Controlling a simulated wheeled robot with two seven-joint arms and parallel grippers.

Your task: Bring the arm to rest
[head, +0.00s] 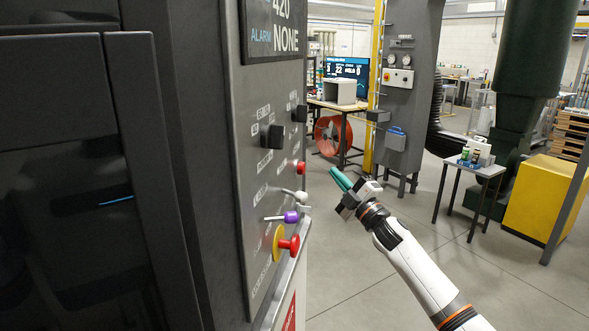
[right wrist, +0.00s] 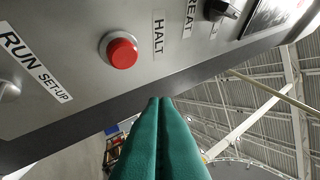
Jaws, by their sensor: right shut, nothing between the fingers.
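My right gripper (head: 341,178) is shut and empty, with its green fingers together. It is held in the air to the right of the machine's control panel (head: 262,205), apart from it in the head view. In the right wrist view the fingers (right wrist: 160,135) point up toward the panel's lower edge, below a red button (right wrist: 121,52) labelled HALT. A lever by the RUN and SET-UP label (right wrist: 9,90) shows at the left there. My left gripper is not in view.
The panel also carries a purple-tipped lever (head: 291,217), a red knob on a yellow disc (head: 290,244) and black knobs (head: 272,136). A small table (head: 484,169) with cans and a yellow box (head: 541,199) stand at the right. Open floor (head: 400,200) lies around my right arm.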

